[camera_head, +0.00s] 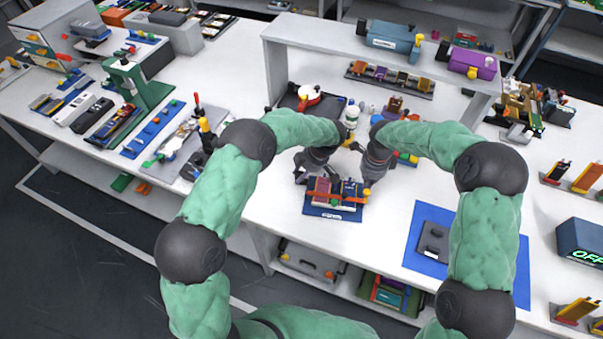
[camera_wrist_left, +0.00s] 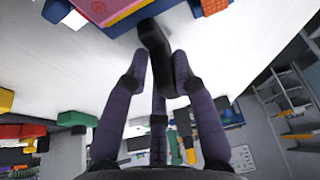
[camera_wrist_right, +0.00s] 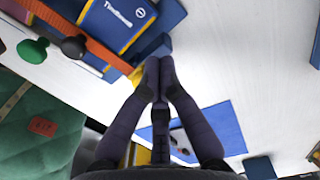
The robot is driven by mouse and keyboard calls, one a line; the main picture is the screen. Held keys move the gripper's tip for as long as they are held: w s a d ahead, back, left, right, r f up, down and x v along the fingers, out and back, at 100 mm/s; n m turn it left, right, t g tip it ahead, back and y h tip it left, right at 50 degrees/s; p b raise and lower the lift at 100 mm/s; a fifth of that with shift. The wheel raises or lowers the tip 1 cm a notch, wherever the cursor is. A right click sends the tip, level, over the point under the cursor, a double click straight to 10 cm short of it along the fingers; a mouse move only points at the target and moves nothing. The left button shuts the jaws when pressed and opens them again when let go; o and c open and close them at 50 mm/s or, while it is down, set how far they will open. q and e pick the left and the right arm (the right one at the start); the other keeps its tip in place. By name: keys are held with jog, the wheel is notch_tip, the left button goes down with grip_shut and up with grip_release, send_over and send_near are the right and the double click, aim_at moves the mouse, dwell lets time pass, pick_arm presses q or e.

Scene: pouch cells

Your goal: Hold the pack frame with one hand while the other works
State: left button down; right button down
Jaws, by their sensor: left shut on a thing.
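The pack frame (camera_head: 333,213) is a dark blue tray on the white table, holding upright blue and purple-red pouch cells (camera_head: 349,188) with an orange strap (camera_head: 325,196) across them. My left gripper (camera_head: 303,172) is at its left side. In the left wrist view, its fingers (camera_wrist_left: 160,75) are shut on a black handle-like piece (camera_wrist_left: 152,38) that reaches to the frame. My right gripper (camera_head: 368,180) is at the frame's right side. In the right wrist view, its fingertips (camera_wrist_right: 158,75) are together, beside a blue cell (camera_wrist_right: 118,22) and the strap (camera_wrist_right: 75,30), with nothing visible between them.
A blue mat (camera_head: 412,258) with a dark grey block (camera_head: 433,242) lies to the right. A grey raised shelf (camera_head: 330,40) stands behind with a purple box (camera_head: 472,62) on it. Tool trays crowd the left. A dark box reading OFF (camera_head: 583,243) is at far right.

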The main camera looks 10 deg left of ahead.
jog(key=shift+s, duration=0.6)
notch_tip(320, 180, up, 6)
jog(key=w, duration=0.1)
jog(key=shift+w, duration=0.3)
dwell(0.5)
pick_arm(q)
jog(key=c, duration=0.9)
grip_release()
jog(key=shift+c, duration=0.2)
jog(key=shift+r, duration=0.1)
